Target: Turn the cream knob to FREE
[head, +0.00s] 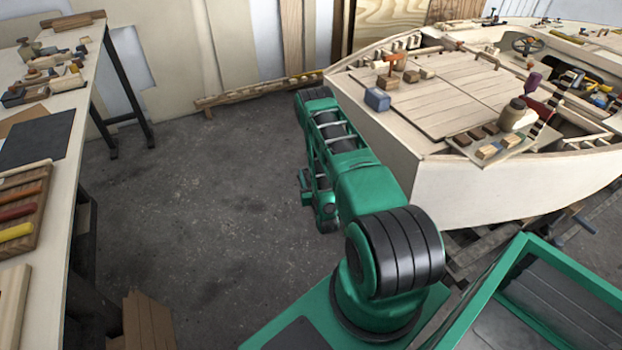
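No knob that I can surely name as the cream knob shows, and no FREE marking is readable at this size. A cream rounded piece with a dark top (511,118) stands on the right part of the boat's deck; I cannot tell whether it is a knob. My green arm reaches forward from my base and folds down beside the hull. My gripper (308,187) seems to be at its lower end, above the floor and left of the boat, apart from the deck. Its fingers are too small and partly hidden to tell open from shut.
The pale plywood boat hull (480,190) fills the right, with blocks and tools on deck, including a blue block (377,99). A workbench (62,190) with tools runs along the left. Grey floor (200,210) between them is clear. Cardboard (146,322) stands at the lower left.

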